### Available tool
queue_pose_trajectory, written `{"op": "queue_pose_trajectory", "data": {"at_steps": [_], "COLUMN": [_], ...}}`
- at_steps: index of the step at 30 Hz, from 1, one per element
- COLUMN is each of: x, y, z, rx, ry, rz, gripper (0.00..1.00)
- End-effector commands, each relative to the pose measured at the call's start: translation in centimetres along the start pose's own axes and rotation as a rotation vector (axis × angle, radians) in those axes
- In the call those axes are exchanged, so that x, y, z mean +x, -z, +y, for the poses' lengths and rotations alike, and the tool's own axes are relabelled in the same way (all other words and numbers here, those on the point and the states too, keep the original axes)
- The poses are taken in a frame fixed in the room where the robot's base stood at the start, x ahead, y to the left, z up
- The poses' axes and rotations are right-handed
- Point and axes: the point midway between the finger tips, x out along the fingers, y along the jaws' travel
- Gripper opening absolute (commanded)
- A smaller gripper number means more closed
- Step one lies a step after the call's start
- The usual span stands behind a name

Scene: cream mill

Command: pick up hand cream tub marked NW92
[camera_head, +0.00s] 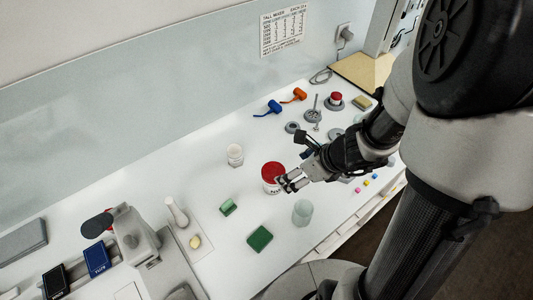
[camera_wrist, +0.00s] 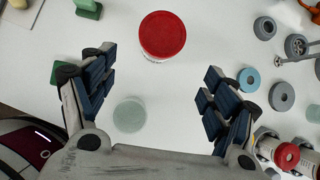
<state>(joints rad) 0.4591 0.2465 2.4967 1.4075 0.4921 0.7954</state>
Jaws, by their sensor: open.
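A white tub with a red lid (camera_head: 272,169) stands upright on the white bench in the head view. Dark lettering shows low on its white side, but it is too small to read surely. In the wrist view its round red lid (camera_wrist: 163,35) lies at the top, beyond and between my finger ends. My gripper (camera_head: 286,184) is just right of the tub in the head view and covers a little of its lower right side. In the wrist view my gripper (camera_wrist: 158,88) is open, fingers wide apart, with nothing between the pads.
A translucent pale green cylinder (camera_head: 302,212) stands close in front; it shows below the tub in the wrist view (camera_wrist: 129,114). Green blocks (camera_head: 260,238) lie nearby. A white cup (camera_head: 235,154) stands behind. Grey discs (camera_wrist: 282,96) and another red-topped item (camera_wrist: 287,155) are to the right.

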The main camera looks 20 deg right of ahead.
Motion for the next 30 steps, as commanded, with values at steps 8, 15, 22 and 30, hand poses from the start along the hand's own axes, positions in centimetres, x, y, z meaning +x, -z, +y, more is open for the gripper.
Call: {"op": "queue_pose_trajectory", "data": {"at_steps": [8, 15, 22, 30], "x": [6.9, 10.0, 11.8, 15.3], "y": [0.3, 0.2, 0.4, 0.6], "z": [0.2, 0.1, 0.1, 0.1], "rx": [-0.008, -0.008, -0.009, -0.010], "ry": [-0.005, -0.003, -0.003, -0.003], "rz": [0.000, 0.000, 0.000, -0.001], "gripper": [0.79, 0.79, 0.79, 0.79]}}
